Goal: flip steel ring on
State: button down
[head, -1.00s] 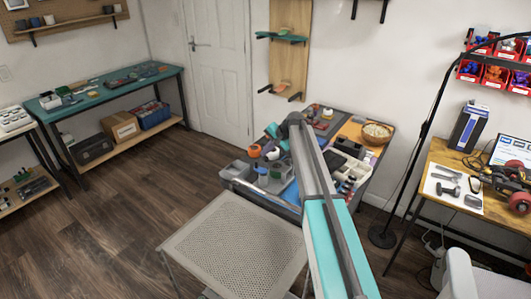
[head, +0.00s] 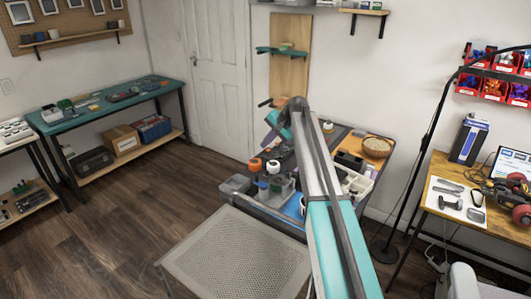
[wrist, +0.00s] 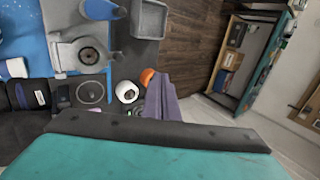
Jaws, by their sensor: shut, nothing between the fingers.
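My gripper (wrist: 161,88) shows in the wrist view as shut purple fingers with nothing between them. In the head view it (head: 273,133) is at the end of my arm, over the left part of the workbench (head: 262,213). In the wrist view, a thin grey ring (wrist: 90,92) lies on a dark surface left of the fingers, apart from them. Above it is a grey fixture (wrist: 66,53) with a dark round centre. I cannot tell for certain which of these is the steel ring. My arm hides part of the bench in the head view.
A white round item (wrist: 127,92) and an orange one (wrist: 147,76) stand close to the fingers. A grey bin (wrist: 148,19) is above. On the bench's right is a wooden bowl (head: 376,147). A perforated platform (head: 235,255) is in front; open floor lies left.

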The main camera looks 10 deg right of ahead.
jog(key=shift+r, duration=0.9)
notch_tip(320, 180, up, 9)
jog(key=p, duration=0.9)
jog(key=shift+r+p, duration=0.35)
jog(key=shift+r, duration=0.1)
